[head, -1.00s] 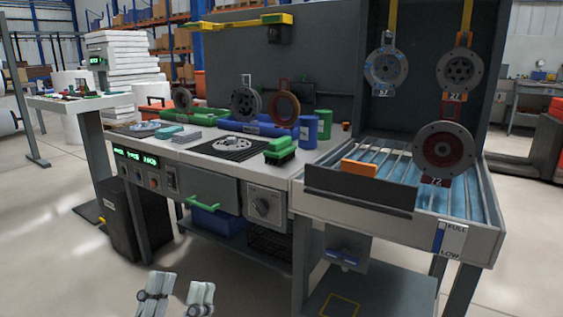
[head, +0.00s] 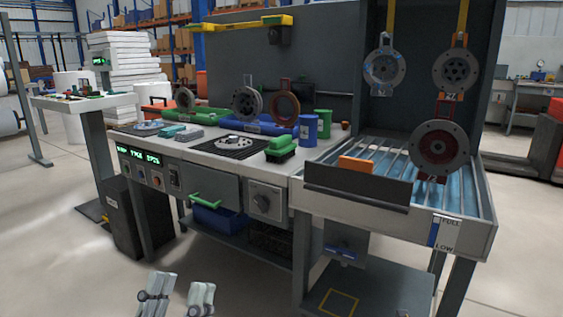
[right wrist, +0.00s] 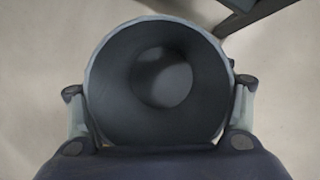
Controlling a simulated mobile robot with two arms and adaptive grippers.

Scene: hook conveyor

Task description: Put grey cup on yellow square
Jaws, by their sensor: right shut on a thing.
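The yellow square (head: 338,303) is an outline on the dark lower shelf, under the roller tray, at the bottom of the head view. The grey cup (right wrist: 108,68) fills the middle of the right wrist view, seen into its dark round mouth, with nothing visible in it. My right gripper (right wrist: 160,112) is shut on the cup, one finger against each side. The head view does not show the cup or the right gripper. My left gripper (head: 178,293) is at the bottom of the head view, its fingers apart, with nothing visible between them, over the floor.
The roller tray (head: 475,226) stands above the shelf, with table legs (head: 302,255) beside it. Discs such as the dark red one (head: 440,146) hang over the tray. A black bin (head: 150,222) stands under the bench's left side. The floor in front is clear.

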